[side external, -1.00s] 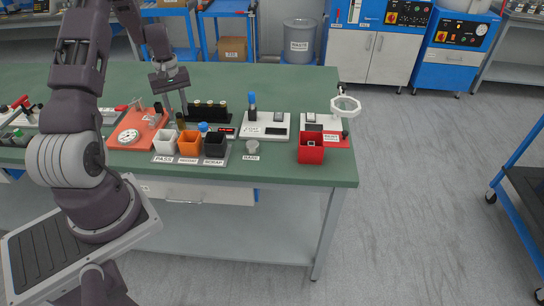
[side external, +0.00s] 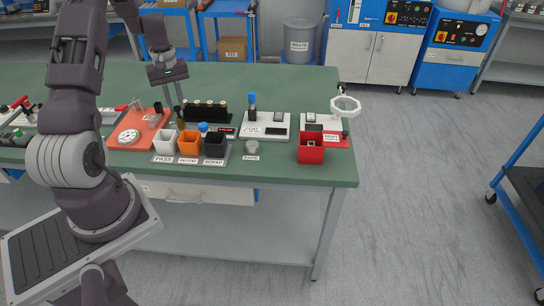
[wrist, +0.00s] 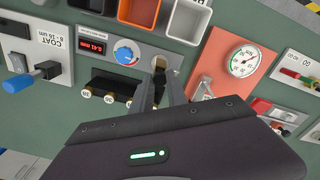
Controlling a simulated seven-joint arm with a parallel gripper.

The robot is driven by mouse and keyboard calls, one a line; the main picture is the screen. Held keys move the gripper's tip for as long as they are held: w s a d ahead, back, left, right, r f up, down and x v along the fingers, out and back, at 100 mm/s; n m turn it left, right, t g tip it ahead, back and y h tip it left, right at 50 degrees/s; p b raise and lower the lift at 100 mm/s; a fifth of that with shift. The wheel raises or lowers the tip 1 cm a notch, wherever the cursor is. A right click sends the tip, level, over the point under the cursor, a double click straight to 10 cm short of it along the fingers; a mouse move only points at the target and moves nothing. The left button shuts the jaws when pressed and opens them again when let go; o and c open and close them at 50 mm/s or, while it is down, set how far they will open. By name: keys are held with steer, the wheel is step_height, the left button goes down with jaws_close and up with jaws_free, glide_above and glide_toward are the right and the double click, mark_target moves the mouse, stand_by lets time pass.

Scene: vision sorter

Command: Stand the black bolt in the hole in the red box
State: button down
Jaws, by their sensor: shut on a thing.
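My gripper (side external: 175,98) is over the bench, behind the white, orange and black bins. Its fingers point down. In the wrist view my gripper (wrist: 159,84) is shut on a dark bolt with a brass-coloured end (wrist: 160,62); the fingers hide much of it. The bolt (side external: 179,119) also shows small and upright in the side view, and whether it touches the bench is unclear. The red box (side external: 311,155) stands near the bench's right front corner, well to the right of my gripper. A small pale-edged opening shows on it.
A black rack (side external: 208,117) with several brass-topped pieces is just right of my gripper. Left is a red gauge plate (side external: 124,141). The white bin (side external: 164,146), orange bin (side external: 189,148) and black bin (side external: 214,150) are in front. White coating stations (side external: 278,134) lie toward the red box.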

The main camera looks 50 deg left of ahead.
mark_target(177, 107)
steer(key=shift+r, duration=1.85)
steer(key=w+d+r+m, duration=0.2)
steer(key=w+d+m, duration=0.2)
steer(key=w+d, duration=1.65)
steer(key=w+d+r+m, duration=0.1)
steer(key=w+d+m, duration=0.15)
steer(key=d, duration=1.25)
steer(key=shift+n, duration=0.25)
steer(key=shift+w+f, duration=0.2)
steer(key=shift+f, duration=1.1)
steer(key=shift+w+f, duration=0.2)
steer(key=shift+f, duration=1.1)
steer(key=shift+f, duration=1.75)
